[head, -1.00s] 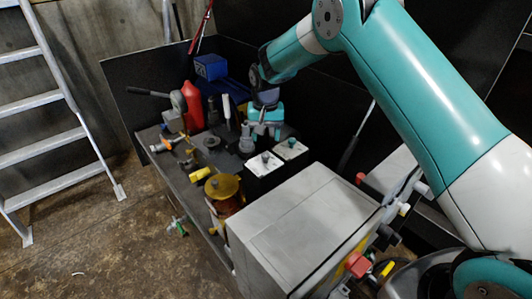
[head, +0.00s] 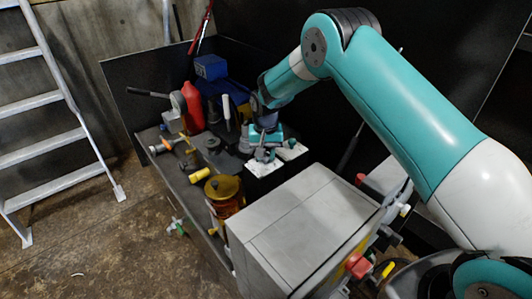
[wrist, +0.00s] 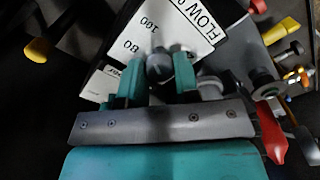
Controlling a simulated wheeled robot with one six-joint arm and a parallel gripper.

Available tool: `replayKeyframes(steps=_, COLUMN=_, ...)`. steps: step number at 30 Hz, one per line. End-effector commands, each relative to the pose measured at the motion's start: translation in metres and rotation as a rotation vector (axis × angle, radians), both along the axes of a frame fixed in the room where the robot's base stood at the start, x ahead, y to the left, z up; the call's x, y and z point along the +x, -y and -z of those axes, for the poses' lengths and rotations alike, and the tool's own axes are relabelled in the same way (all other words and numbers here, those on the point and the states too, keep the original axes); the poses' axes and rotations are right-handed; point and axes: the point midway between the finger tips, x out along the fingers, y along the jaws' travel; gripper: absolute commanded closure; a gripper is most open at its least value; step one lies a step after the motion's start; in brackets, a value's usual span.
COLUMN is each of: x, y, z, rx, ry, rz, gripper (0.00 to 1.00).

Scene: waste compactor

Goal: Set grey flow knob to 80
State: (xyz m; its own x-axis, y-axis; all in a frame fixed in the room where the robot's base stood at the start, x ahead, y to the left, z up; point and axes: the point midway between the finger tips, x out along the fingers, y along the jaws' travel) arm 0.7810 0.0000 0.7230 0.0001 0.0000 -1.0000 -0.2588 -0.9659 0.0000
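The grey flow knob (wrist: 160,65) stands on a white dial plate (wrist: 192,28) printed with FLOW, 100 and 80 in the wrist view. My gripper (wrist: 157,80) has its two teal fingers apart, with the knob showing between them. I cannot tell whether either finger touches it. In the head view my gripper (head: 264,154) is low over the near white-topped dial box (head: 261,168) and hides its knob. I cannot read the knob's pointer.
A second white-topped dial box (head: 290,151) stands close on the right. A brass-coloured pot (head: 224,192), a red bottle (head: 193,106) and a yellow cylinder (head: 199,176) crowd the bench. A large grey cabinet (head: 300,220) stands in front.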

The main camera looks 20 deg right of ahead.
Motion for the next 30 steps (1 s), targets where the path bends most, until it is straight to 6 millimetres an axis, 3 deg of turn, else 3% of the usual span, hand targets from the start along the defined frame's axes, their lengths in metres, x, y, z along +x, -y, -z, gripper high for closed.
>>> replayKeyframes(steps=14, x=0.0001, y=-0.0002, z=-0.0007, rx=0.0, ry=0.0, rz=-0.106, gripper=0.94)
replayKeyframes(steps=30, x=0.0001, y=-0.0001, z=-0.0006, rx=0.0, ry=0.0, rz=-0.582, gripper=0.94)
